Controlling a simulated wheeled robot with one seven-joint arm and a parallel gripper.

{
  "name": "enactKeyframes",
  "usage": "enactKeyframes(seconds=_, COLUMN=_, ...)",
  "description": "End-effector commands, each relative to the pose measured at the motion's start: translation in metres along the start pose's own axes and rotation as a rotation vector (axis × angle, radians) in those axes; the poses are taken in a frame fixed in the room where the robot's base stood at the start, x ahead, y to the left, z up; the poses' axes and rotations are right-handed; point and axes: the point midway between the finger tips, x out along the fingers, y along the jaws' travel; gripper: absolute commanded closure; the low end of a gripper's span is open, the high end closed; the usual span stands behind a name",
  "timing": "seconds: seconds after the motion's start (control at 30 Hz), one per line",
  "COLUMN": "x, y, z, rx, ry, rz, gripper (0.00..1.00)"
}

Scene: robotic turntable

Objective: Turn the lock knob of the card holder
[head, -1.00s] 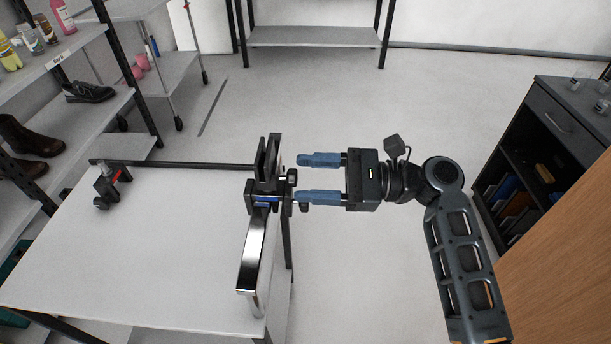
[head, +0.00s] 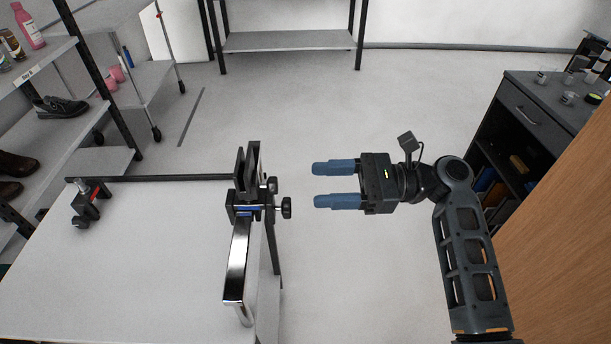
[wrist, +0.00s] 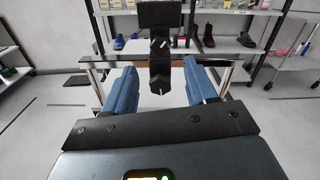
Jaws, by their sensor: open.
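The card holder (head: 247,182) is a black upright clamp-like piece with a blue strip, standing at the right edge of the white table. I cannot tell which is the lock knob. My gripper (head: 316,185) is open and empty, with blue fingers pointing left at the knobs across a clear gap. In the wrist view, the holder's dark body (wrist: 158,45) and a black knob (wrist: 160,80) show between the spread fingers.
A chrome bar (head: 238,262) runs from the holder toward the table's (head: 130,265) near edge. A small black clamp (head: 86,203) sits at the table's left. Shoe shelves (head: 75,120) stand left, a dark cabinet (head: 520,135) right. Floor around my gripper is free.

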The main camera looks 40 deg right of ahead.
Motion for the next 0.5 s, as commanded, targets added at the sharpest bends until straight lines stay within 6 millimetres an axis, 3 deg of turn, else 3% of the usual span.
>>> enactKeyframes(seconds=0.03, x=-0.001, y=-0.002, z=0.007, rx=0.062, ry=0.000, rz=-0.005, gripper=0.43)
enactKeyframes(seconds=0.2, x=0.004, y=-0.001, z=0.004, rx=0.217, ry=-0.001, rz=-0.003, gripper=0.43)
enactKeyframes(seconds=0.37, x=0.016, y=0.000, z=0.002, rx=0.245, ry=0.000, rz=0.002, gripper=0.43)
enactKeyframes(seconds=0.5, x=0.037, y=0.000, z=0.002, rx=0.243, ry=-0.001, rz=0.003, gripper=0.43)
